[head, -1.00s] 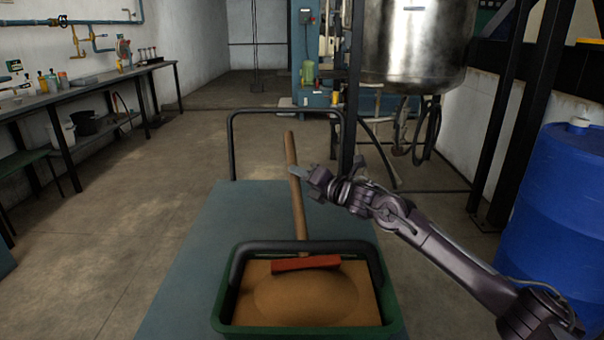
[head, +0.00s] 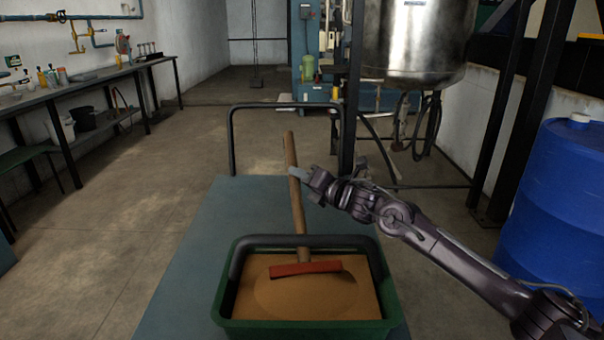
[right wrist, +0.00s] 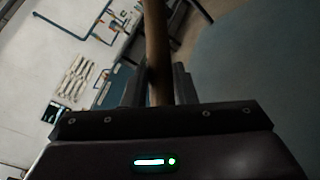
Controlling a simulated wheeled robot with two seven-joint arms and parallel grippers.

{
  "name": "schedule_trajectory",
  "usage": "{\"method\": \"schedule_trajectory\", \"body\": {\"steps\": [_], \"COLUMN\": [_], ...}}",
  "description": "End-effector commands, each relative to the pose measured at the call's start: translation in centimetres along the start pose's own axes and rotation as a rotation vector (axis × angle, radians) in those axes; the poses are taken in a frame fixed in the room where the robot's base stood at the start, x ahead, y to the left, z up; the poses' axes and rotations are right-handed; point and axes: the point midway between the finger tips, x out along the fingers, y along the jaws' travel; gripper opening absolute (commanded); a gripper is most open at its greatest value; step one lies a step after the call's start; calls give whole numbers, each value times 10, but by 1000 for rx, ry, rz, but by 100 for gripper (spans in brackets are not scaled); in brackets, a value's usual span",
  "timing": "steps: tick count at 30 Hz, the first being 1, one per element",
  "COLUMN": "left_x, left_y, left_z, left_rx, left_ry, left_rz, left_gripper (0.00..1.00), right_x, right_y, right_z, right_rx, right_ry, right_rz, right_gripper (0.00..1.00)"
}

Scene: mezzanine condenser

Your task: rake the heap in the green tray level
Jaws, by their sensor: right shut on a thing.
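The green tray (head: 231,326) stands on the blue cart top and holds a brown heap (head: 312,298) of loose material, with a low mound in its middle. A rake with a wooden handle (head: 291,158) and a red head (head: 305,268) stands tilted in the tray. The red head is at the far side of the mound; whether it touches the material is hard to tell. My right gripper (head: 302,174) is shut on the rake handle. The handle (right wrist: 157,50) also runs between the fingers in the right wrist view. My left gripper is not in view.
The blue cart (head: 195,255) has a free top behind and left of the tray, and a dark rail (head: 231,140) at its far end. A blue drum (head: 555,220) stands at the right, a steel vessel (head: 415,45) behind. A workbench (head: 100,85) lines the left wall.

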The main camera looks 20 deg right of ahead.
Motion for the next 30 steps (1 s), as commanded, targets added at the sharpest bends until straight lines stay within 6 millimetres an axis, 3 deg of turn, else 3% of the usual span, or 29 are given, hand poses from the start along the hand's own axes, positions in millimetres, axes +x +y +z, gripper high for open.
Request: {"method": "schedule_trajectory", "body": {"steps": [30], "left_x": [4], "left_y": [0], "left_z": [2], "left_rx": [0], "left_ry": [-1], "left_rz": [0], "left_gripper": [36], "right_x": [-50], "right_y": [26], "right_z": [-45], "right_rx": [2], "right_ry": [12], "right_rz": [-6], "right_gripper": [0]}}
